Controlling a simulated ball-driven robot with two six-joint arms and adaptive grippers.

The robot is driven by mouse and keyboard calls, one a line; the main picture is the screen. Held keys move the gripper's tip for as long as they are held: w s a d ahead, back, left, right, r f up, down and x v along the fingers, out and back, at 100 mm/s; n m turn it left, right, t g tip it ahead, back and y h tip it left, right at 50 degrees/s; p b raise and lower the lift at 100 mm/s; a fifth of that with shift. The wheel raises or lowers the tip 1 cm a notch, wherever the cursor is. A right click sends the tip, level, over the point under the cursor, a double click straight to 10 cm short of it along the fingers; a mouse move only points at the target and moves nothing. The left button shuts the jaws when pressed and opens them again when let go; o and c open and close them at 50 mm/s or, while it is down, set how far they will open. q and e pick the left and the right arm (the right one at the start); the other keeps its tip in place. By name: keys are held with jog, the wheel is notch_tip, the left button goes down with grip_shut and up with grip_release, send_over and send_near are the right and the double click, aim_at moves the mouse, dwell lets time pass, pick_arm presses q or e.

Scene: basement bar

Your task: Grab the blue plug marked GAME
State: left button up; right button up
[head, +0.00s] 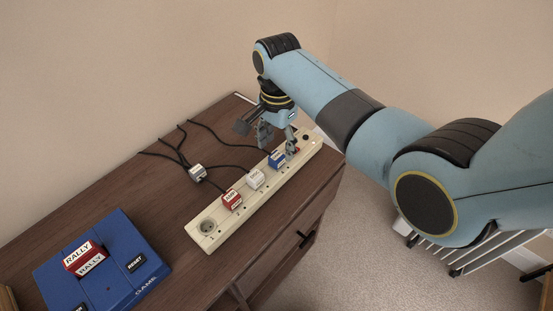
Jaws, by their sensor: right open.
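A blue plug (277,160) with a white label sits in the cream power strip (252,205), toward its far end. Its lettering is too small to read for sure. My right gripper (279,147) points down just above and behind the blue plug. Its fingers are apart, and one finger comes close to the plug's right side. I cannot tell whether it touches. A bit of red shows beside that finger, mostly hidden. My left gripper is not in view.
A white plug (256,179) and a red plug (232,200) sit nearer in the strip. Black cables run to a small white block (197,173). A blue console (103,263) marked GAME, with a red RALLY cartridge (85,257), lies on the brown cabinet (158,200).

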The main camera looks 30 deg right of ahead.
aim_at(278, 154)
notch_tip(278, 154, down, 4)
jog(key=shift+s+r, duration=0.15)
jog(key=shift+r, duration=0.05)
jog(key=shift+c, duration=0.3)
grip_shut()
